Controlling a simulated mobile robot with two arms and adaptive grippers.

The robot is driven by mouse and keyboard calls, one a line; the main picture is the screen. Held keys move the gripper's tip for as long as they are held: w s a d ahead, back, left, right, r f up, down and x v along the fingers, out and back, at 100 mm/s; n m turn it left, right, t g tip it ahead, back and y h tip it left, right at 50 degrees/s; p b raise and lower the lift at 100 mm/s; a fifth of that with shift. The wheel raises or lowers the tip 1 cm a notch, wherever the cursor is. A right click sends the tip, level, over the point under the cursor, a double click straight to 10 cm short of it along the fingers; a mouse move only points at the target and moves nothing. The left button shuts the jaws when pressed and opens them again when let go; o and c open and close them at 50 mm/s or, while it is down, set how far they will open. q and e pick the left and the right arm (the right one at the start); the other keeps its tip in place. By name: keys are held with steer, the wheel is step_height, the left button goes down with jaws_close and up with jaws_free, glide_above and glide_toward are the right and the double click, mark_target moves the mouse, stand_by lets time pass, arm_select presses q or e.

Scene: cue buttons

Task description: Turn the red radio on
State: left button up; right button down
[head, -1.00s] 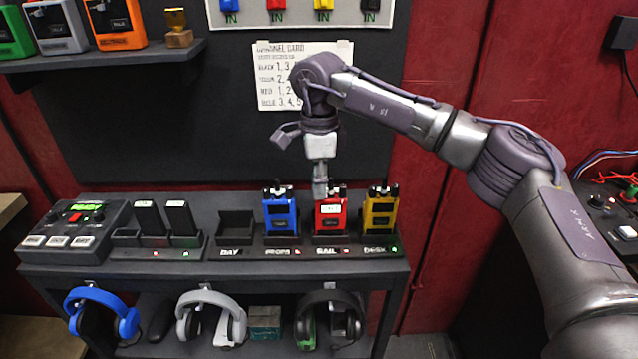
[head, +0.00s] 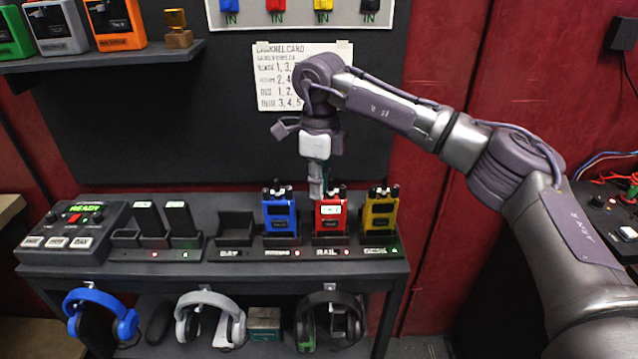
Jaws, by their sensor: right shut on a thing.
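The red radio (head: 330,213) stands upright in its charging slot on the dark shelf, between the blue radio (head: 280,215) and the yellow radio (head: 381,213). A small white label or screen shows on its front. My right gripper (head: 316,192) points down at the top of the red radio, at its left side. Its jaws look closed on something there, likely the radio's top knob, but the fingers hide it. My left gripper is not in view.
A black console (head: 75,228) with a green display and an empty dock (head: 236,227) sit left of the radios. Headphones (head: 211,313) hang below the shelf. A paper card (head: 285,78) is on the board behind my right arm.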

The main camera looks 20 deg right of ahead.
steer(key=c, duration=1.1)
jaws_free()
steer(key=shift+c, duration=0.2)
steer(key=shift+r, duration=0.1)
step_height(320, 180, up, 12)
steer(key=shift+w+d, duration=0.1)
